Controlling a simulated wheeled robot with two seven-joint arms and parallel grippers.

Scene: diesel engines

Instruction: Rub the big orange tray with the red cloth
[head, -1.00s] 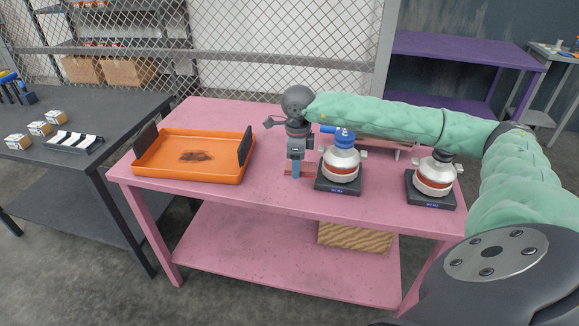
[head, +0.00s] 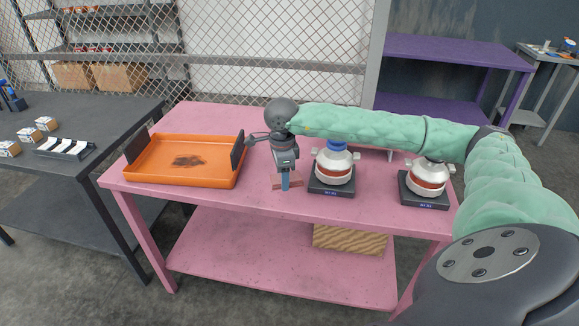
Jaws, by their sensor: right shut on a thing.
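The big orange tray (head: 217,182) sits on the left part of the pink table, with upright dark end plates. A dark brown smear (head: 187,161) marks its floor. My right gripper (head: 286,185) points down, to the right of the tray and apart from it. It is shut on the red cloth (head: 296,185), a small dull-red strip showing on both sides of the fingers. I cannot tell whether the cloth touches the table top. My left gripper is not in view.
Two round containers on dark scale-like bases stand right of my gripper, one nearer (head: 333,172) and one farther (head: 427,181). The pink table (head: 250,205) is clear between tray and gripper. A dark table (head: 105,125) with small boxes stands at left.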

